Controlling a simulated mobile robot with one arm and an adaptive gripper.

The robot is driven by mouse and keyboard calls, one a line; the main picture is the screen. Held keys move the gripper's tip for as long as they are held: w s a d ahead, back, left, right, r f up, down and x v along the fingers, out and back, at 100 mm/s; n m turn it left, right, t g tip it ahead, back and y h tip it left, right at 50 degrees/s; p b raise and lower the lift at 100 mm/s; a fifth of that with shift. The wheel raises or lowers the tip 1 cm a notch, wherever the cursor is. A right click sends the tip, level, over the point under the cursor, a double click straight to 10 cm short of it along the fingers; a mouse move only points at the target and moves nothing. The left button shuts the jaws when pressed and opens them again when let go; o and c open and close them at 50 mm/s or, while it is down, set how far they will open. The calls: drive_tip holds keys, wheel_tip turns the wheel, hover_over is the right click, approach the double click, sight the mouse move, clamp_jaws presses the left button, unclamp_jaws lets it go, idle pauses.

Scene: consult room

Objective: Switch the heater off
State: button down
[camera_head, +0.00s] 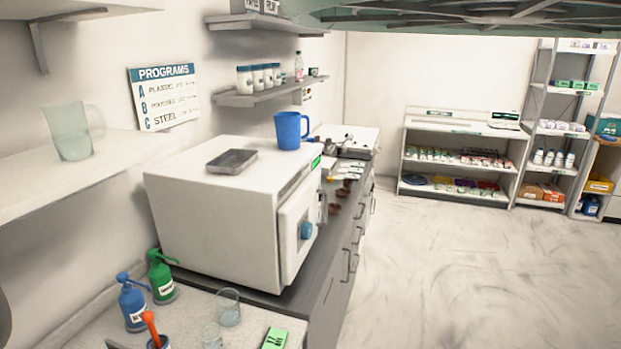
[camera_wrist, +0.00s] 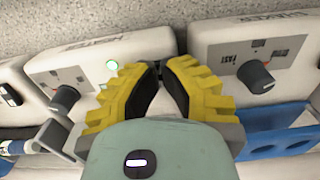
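In the wrist view, a white device (camera_wrist: 88,62), with a label I read uncertainly as HEATER, stands left of my gripper (camera_wrist: 160,70). It has a dark round knob (camera_wrist: 65,98) on a grey marked plate and a lit green lamp (camera_wrist: 112,65). My gripper has yellow ribbed fingers with dark pads. The fingertips lie almost together, with nothing seen between them. They are right of the knob and look apart from it. The knob's exact setting is too small to read. I cannot pick out the heater or the gripper in the head view.
A second white device (camera_wrist: 228,48), with a FAST mark and a dark knob (camera_wrist: 258,76), is close on the right. Blue items (camera_wrist: 275,130) lie below it. In the head view, a white oven-like box (camera_head: 215,205) bears a blue jug (camera_head: 290,130). The floor (camera_head: 450,270) is clear.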

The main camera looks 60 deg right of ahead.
drive_tip(key=shift+f+b, duration=0.3)
drive_tip(key=shift+f, duration=0.1)
drive_tip(key=shift+r+p, duration=1.85)
drive_tip(key=shift+r, duration=1.7)
